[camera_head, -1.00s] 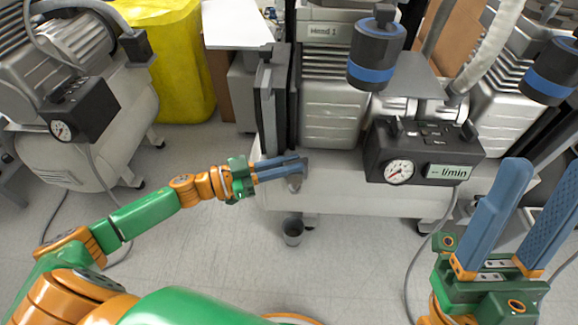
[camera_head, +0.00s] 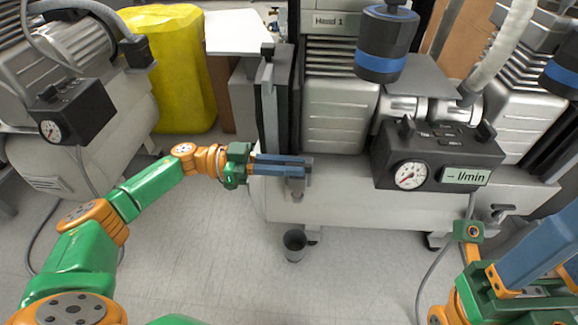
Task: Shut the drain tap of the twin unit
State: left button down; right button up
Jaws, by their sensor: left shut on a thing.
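The twin unit's long pale tank (camera_head: 380,208) stands in the middle, with its pump heads above. The drain tap (camera_head: 298,190) is low on the tank's front, near its left end, mostly hidden by my fingers. My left gripper (camera_head: 304,172) comes in from the left and is shut on the tap at its fingertips. The handle's exact angle cannot be made out. My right gripper (camera_head: 562,258) is at the lower right, open and empty, partly cut off by the frame edge.
A black gauge box (camera_head: 432,160) juts out above the tank. A second small tap (camera_head: 497,213) sits at the tank's right. Another compressor (camera_head: 90,125) and a yellow bin (camera_head: 172,70) stand left.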

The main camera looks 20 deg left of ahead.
pick_arm(q)
jog(key=c, duration=0.9)
grip_release()
jog(key=shift+d, duration=0.15)
jog(key=shift+a, duration=0.25)
jog(key=v, duration=0.6)
jog(key=shift+s+a+p, duration=0.15)
jog(key=shift+a+p, duration=0.15)
jog(key=shift+p, duration=0.1)
jog(key=shift+a, duration=0.15)
